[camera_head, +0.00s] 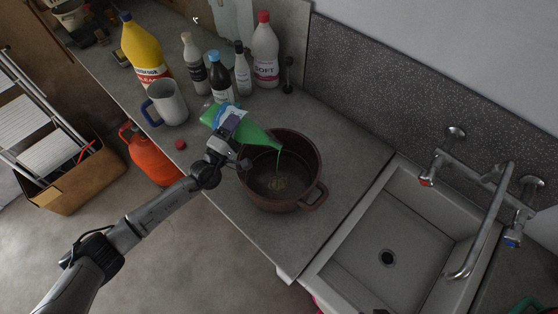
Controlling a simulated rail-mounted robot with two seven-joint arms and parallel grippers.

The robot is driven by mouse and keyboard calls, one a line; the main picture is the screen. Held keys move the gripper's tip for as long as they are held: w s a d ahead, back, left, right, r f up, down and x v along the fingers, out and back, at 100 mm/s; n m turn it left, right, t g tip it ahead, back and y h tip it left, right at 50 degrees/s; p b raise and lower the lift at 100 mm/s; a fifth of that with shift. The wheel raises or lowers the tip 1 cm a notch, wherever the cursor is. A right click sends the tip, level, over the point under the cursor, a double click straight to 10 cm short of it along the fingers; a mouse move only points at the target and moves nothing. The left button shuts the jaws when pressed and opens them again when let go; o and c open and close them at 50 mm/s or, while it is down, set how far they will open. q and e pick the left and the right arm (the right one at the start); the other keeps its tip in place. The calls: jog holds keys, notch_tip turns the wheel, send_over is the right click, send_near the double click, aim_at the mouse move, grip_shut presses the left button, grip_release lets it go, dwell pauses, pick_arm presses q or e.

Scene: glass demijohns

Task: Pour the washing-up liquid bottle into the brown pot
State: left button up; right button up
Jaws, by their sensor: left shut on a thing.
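The brown pot (313,183) stands on the grey counter, left of the sink. My left gripper (228,137) is shut on the green washing-up liquid bottle (255,134). The bottle is tilted, its narrow end pointing down to the right over the pot's opening. A thin green stream runs from its tip into the pot. A small yellowish patch shows on the pot's dark floor. Part of the bottle is hidden by the gripper. My right gripper is not in view.
Behind the bottle stand a yellow bottle (144,50), a grey mug (170,103), a white bottle (265,52) and several smaller bottles. A red cap (180,145) lies near the counter's front edge. The sink (385,235) and its tap (487,215) are at the right.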

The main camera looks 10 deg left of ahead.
pick_arm(q)
jog(key=shift+r+m, duration=0.25)
jog(key=shift+m, duration=0.25)
dwell(0.5)
jog(key=shift+d+m+h, duration=0.1)
jog(key=shift+m+h, duration=0.2)
jog(key=shift+h, duration=0.1)
dwell(0.4)
jog(key=shift+r, duration=0.1)
dwell(0.4)
